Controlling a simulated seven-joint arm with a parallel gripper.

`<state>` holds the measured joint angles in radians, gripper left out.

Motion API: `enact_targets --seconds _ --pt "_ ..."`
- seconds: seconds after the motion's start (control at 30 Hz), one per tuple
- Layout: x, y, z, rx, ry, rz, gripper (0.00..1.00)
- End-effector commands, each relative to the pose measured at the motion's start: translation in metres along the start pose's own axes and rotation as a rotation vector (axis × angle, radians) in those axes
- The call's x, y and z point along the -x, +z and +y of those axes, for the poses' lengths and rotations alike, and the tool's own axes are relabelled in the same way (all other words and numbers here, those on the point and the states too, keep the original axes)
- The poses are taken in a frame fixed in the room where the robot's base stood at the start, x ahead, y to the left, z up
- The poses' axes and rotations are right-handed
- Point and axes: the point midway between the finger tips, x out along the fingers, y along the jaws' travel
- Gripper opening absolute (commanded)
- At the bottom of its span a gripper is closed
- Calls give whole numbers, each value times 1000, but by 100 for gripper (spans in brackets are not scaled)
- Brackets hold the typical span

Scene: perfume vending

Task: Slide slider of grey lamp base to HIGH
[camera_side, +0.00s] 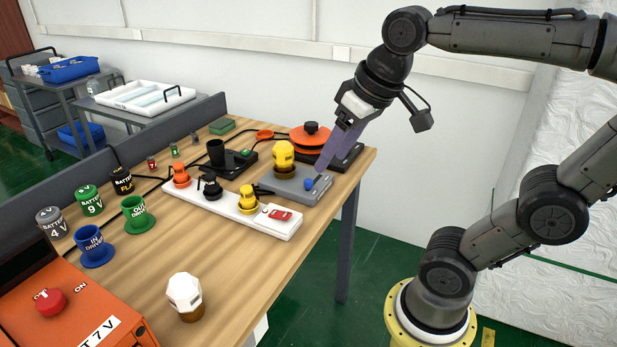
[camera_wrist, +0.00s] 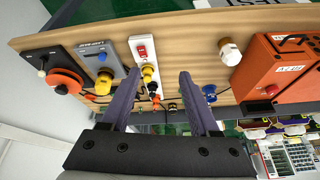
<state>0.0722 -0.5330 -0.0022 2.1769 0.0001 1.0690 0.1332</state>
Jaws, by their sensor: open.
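The grey lamp base (camera_side: 315,194) is a flat block near the table's far right edge, carrying a yellow faceted bulb (camera_side: 283,156) in a brown socket. Its blue slider knob (camera_side: 309,184) stands on the right part of the base. In the wrist view the base (camera_wrist: 114,64) with its blue knob (camera_wrist: 102,57) lies left of my fingers; its lettering is too small to read. My gripper (camera_side: 322,168) has purple fingers, open and empty, seen close to the knob in the side view. In the wrist view my gripper (camera_wrist: 159,74) has clear space between its fingers.
A white power strip (camera_side: 225,208) with plugs and a red switch lies in front of the base. A black device with an orange reel (camera_side: 311,138) stands behind it. A white bulb (camera_side: 184,292), coloured spools and an orange box (camera_side: 75,310) are nearer. Bare wood is mid-table.

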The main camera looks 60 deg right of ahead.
Motion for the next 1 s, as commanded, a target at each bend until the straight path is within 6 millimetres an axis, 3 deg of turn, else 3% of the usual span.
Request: enact_targets --seconds 0.1,0.27,0.5,0.73,0.83,1.0 --pt "-5 -43 12 -93 34 -55 62" --pt "-24 -96 38 -222 80 -131 62" --pt "-81 -154 103 -405 140 -252 62" --pt "-139 -164 164 -525 171 -351 62" --pt "-154 -156 178 -554 177 -388 62" --pt "-164 -149 187 -574 180 -400 62"
